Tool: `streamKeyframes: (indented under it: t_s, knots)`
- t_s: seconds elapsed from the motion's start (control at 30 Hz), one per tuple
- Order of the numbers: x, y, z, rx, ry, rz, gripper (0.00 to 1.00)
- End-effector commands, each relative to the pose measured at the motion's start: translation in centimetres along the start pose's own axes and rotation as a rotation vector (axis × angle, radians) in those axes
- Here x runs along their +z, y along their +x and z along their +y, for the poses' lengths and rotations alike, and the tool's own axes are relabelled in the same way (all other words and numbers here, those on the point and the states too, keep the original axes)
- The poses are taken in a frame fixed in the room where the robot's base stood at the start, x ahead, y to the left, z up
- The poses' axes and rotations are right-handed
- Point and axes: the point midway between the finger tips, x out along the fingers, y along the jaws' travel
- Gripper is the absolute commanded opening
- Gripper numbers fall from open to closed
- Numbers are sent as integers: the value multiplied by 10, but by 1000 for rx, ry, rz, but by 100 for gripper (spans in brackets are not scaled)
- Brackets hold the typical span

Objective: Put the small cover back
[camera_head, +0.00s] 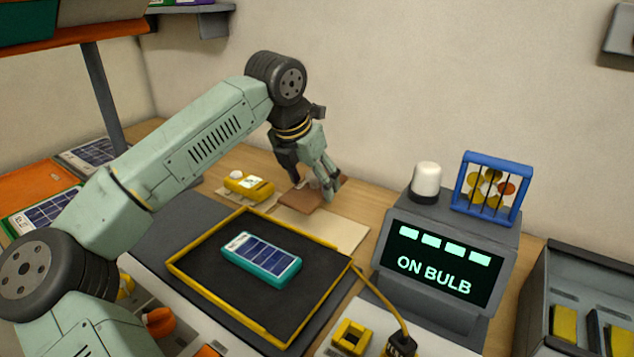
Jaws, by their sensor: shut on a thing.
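My gripper (315,186) is at the back of the bench, pointing down over a flat brown piece (300,201). It is shut on a small pale thing, mostly hidden between the fingers. I cannot tell for sure that this is the small cover, or whether it touches the brown piece. A teal device (285,277) with a dark blue panelled face lies face up in the black tray with a yellow rim (213,289), in front of my gripper. No opening for a cover shows on the device from here.
A grey console (440,268) reading "ON BULB" stands right, with a white lamp (427,181) and a blue rack (491,188) on top. A cable and a yellow block (350,336) lie in front. A grey bin (570,275) is far right.

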Motion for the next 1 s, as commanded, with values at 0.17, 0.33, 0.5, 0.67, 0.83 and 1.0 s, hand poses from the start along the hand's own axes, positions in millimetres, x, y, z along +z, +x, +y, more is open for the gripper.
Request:
streamKeyframes:
  t_s: [0.17, 0.33, 0.5, 0.67, 0.83, 1.0]
  knots:
    - [-10, 16, 4, 0, -6, 0, 34]
    - [-21, 32, 8, 5, -14, -2, 34]
    - [-20, 30, 8, 5, -13, -2, 34]
    - [-22, 34, 8, 5, -13, -2, 34]
    - [-24, 38, 8, 5, -13, -2, 34]
    - [-25, 42, 8, 5, -13, -2, 34]
